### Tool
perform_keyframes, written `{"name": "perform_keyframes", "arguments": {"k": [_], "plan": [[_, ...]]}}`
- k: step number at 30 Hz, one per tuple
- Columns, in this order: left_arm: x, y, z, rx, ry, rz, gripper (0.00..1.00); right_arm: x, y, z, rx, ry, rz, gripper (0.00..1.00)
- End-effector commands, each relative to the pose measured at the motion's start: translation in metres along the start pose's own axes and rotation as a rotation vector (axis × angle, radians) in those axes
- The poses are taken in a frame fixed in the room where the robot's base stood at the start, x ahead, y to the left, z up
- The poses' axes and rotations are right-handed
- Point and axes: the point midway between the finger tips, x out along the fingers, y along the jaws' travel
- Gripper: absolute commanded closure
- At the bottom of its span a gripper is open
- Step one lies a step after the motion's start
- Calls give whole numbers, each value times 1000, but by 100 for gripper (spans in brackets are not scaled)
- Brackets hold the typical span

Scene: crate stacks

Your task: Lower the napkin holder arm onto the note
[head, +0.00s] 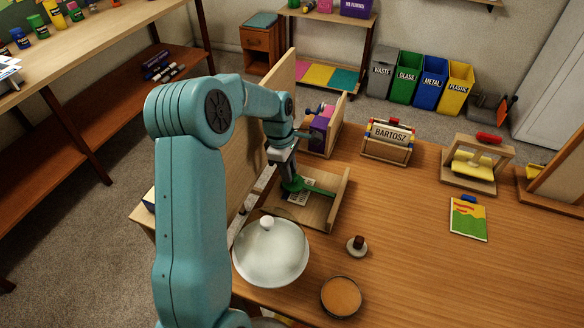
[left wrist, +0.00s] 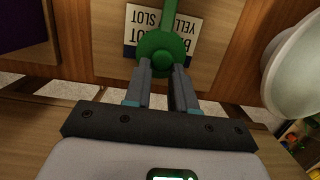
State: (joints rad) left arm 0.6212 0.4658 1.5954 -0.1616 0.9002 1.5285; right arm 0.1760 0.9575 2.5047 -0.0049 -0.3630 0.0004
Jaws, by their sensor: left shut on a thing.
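The napkin holder is a wooden tray (head: 336,204) with raised walls on the tabletop's left side. Its green arm (head: 321,190) has a round disc and lies across the note (head: 299,197). The left wrist view shows the disc (left wrist: 160,43) covering part of the note (left wrist: 187,22), which has printed text. My left gripper (head: 289,183) reaches down over the holder. In the left wrist view its fingers (left wrist: 164,72) are shut on the green arm at the disc. Whether the arm touches the note I cannot tell. My right gripper is not in view.
A white domed thing with a knob (head: 270,253) stands close in front of the holder. A small stamp-like piece (head: 357,246) and a round brown-topped dish (head: 341,297) lie nearby. The BARTOSZ stand (head: 388,139) is behind right. The right front tabletop is clear.

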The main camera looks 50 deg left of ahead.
Motion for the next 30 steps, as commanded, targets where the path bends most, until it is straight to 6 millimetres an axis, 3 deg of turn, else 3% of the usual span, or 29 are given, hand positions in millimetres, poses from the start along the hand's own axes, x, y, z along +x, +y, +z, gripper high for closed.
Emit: {"name": "perform_keyframes", "arguments": {"k": [19,20,21,30], "plan": [[8,-1,-8,-2,7,-4,100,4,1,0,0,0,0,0],[8,-1,-8,-2,7,-4,66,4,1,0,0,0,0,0],[8,-1,-8,-3,6,-4,53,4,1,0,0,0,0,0],[6,0,-6,-1,4,-1,50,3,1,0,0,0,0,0]]}}
